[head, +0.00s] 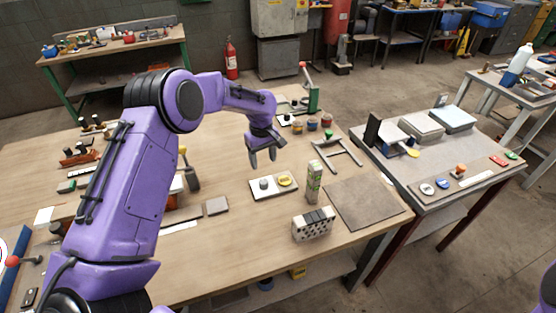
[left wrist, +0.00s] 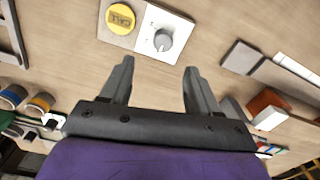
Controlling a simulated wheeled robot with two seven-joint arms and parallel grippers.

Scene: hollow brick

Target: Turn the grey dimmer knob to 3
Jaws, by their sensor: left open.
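The grey dimmer knob (head: 264,183) sits on a white plate (head: 262,193) lying on the wooden table in the head view. A yellow round button (head: 285,181) is beside it on the right. In the left wrist view the knob (left wrist: 162,40) is beyond the fingertips, on its white plate (left wrist: 150,18), with the yellow button (left wrist: 120,18) to its left. My left gripper (head: 263,163) points down, open and empty, behind and above the knob, apart from it. It also shows in the left wrist view (left wrist: 158,68). The knob's scale numbers are too small to read. My right gripper is out of view.
A dark mat (head: 366,202) lies farther right. A grey block (head: 217,205) lies left. A metal frame (head: 338,155) stands behind the carton.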

